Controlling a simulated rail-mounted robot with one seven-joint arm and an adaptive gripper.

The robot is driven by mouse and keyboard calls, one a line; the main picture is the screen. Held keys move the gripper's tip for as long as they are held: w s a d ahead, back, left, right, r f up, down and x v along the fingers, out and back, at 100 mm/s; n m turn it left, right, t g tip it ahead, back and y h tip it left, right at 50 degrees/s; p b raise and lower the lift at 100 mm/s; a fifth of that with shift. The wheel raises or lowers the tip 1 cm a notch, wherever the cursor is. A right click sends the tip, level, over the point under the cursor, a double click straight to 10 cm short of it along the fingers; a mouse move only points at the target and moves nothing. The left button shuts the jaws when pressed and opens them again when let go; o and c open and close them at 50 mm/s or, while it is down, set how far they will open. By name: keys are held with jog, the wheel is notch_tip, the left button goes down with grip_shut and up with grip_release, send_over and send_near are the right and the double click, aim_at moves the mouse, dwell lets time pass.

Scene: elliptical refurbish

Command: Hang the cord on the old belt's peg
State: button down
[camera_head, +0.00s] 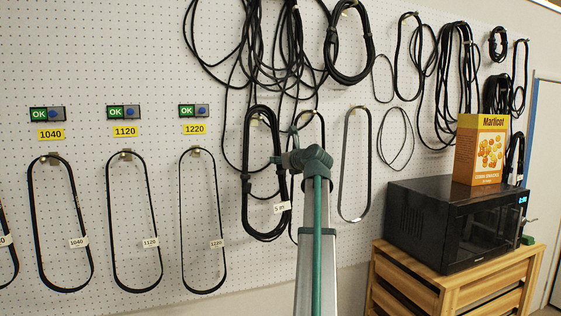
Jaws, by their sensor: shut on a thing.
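The cord is a black oval coil (247,190) with a white "5 m" tag (281,208), in front of the pegboard near the middle of the head view. My gripper (277,160) is at the coil's upper right side and is shut on it. The fingers are small and partly hidden by the wrist. A peg (258,119) shows inside the top of the coil; I cannot tell whether the cord rests on it. Belts labelled 1040 (35,215), 1120 (110,215) and 1220 (182,215) hang on their own pegs at the left.
Green OK devices (47,114) sit above the yellow labels. Long black cords (215,70) hang above and behind the coil. A grey belt (344,170) hangs right of my arm. A black microwave (415,222) with a Marticot box (467,150) stands on a wooden cabinet (450,285).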

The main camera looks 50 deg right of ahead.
jog(key=shift+w+d, duration=0.4)
jog(key=shift+w, duration=0.15)
jog(key=shift+w+d+f, duration=0.15)
jog(key=shift+w+f, duration=0.05)
jog(key=shift+f, duration=0.25)
jog(key=shift+w+d+f, duration=0.1)
jog(key=shift+w+f, duration=0.1)
jog(key=shift+f, duration=0.35)
jog(key=c, duration=0.9)
grip_release()
